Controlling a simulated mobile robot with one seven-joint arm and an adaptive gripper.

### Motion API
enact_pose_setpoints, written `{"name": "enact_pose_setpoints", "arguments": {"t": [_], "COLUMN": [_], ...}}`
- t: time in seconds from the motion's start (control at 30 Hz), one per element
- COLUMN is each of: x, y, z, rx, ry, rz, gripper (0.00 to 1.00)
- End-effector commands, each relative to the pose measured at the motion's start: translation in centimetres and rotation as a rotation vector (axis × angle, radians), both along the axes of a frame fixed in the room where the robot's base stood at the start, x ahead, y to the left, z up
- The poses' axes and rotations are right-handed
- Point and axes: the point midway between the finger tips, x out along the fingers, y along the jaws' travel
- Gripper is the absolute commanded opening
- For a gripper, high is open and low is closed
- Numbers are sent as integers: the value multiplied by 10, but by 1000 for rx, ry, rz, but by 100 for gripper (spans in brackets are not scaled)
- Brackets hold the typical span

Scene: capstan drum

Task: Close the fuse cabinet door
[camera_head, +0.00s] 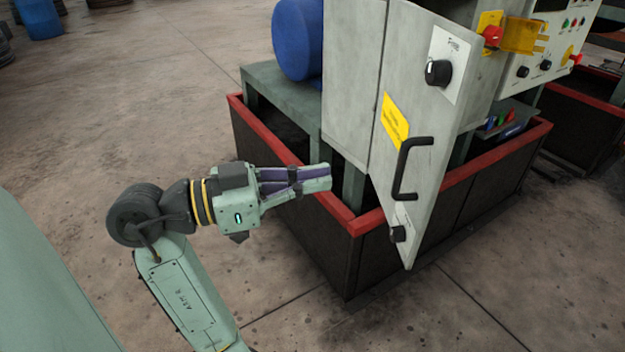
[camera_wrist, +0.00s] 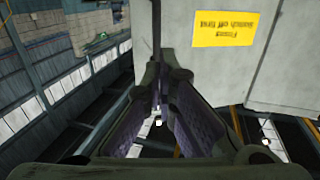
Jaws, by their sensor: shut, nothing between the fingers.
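The fuse cabinet door (camera_head: 420,100) is a pale grey panel at the upper right of the head view. It stands at an angle out from the grey cabinet body (camera_head: 350,90). On it are a yellow label (camera_head: 395,120), a black handle (camera_head: 408,168) and black knobs above and below. My gripper (camera_head: 329,178) is shut and empty, left of the door and handle and apart from them in that view. In the wrist view the closed fingertips (camera_wrist: 160,75) point towards a grey panel (camera_wrist: 285,75) with an upside-down yellow label (camera_wrist: 225,28).
A red-rimmed dark base (camera_head: 350,222) surrounds the machine below the door. A blue drum-shaped part (camera_head: 298,40) stands behind the cabinet. A control panel (camera_head: 550,50) with knobs is at the right. The concrete floor (camera_head: 150,90) at the left is open.

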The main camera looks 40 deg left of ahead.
Motion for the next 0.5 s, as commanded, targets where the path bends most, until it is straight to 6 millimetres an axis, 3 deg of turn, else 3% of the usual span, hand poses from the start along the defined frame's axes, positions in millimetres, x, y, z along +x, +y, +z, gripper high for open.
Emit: {"name": "enact_pose_setpoints", "arguments": {"t": [0.2, 0.5], "x": [40, 78], "y": [-29, -54], "z": [1, 0], "rx": [0, -1], "ry": [0, -1], "rz": [-2, 1], "gripper": [0, 0]}}
